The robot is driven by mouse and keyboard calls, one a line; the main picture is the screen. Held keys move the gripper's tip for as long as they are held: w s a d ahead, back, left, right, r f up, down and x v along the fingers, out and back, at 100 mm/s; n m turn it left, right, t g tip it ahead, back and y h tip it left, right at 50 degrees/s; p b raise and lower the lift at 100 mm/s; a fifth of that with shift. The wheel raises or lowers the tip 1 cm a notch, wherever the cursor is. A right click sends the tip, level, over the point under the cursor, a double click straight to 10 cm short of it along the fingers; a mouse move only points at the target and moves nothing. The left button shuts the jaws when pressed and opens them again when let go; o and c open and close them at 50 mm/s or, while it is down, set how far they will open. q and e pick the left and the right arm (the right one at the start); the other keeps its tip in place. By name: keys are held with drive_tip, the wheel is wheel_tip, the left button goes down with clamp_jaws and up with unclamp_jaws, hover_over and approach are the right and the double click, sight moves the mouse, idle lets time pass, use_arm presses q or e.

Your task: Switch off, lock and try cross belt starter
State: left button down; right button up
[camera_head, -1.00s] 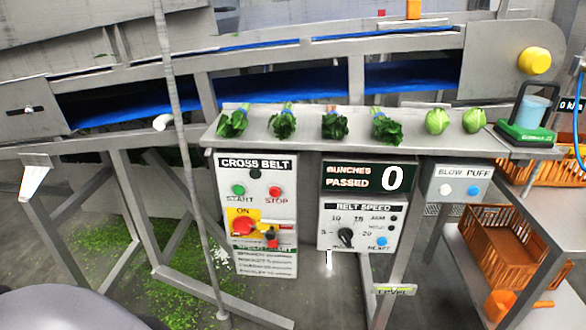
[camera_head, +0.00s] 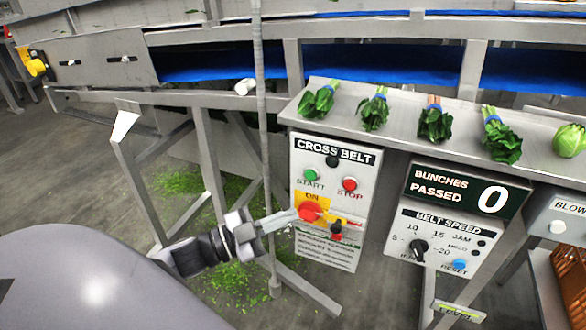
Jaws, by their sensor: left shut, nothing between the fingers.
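The cross belt starter (camera_head: 333,196) is a pale upright panel below the shelf. It has a green start button (camera_head: 310,175), a red stop button (camera_head: 350,184) and a dark round lamp (camera_head: 332,160). Below them a red rotary switch (camera_head: 311,211) sits on a yellow plate marked ON. A small red and black item (camera_head: 336,229), perhaps a padlock, is just right of and below the switch. My left gripper (camera_head: 289,217) comes in from the lower left, shut and empty. Its tips are at the switch's left side; I cannot tell whether they touch it. My right gripper is out of view.
A thin grey post (camera_head: 262,130) stands left of the panel, close to my left gripper. A shelf (camera_head: 400,120) with several green bunches overhangs the panel. A belt speed box (camera_head: 440,240) is to the right. Conveyor legs and fallen leaves are on the left.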

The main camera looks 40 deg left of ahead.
use_arm(q)
drive_tip(key=shift+a+r, duration=0.2)
drive_tip(key=shift+r, duration=0.15)
drive_tip(key=b, duration=0.4)
approach(311, 175)
drive_tip(key=shift+w+d+r, duration=0.2)
drive_tip(key=shift+w+d, duration=0.45)
drive_tip(key=shift+d, duration=0.15)
drive_tip(key=shift+w+d+r, duration=0.15)
drive_tip(key=shift+w+d, duration=0.55)
drive_tip(key=shift+d, duration=0.1)
drive_tip(key=shift+w+d+r, duration=0.2)
drive_tip(key=shift+w+d, duration=0.45)
drive_tip(key=shift+d, duration=0.15)
drive_tip(key=shift+w+a, duration=0.1)
drive_tip(key=shift+w, duration=0.3)
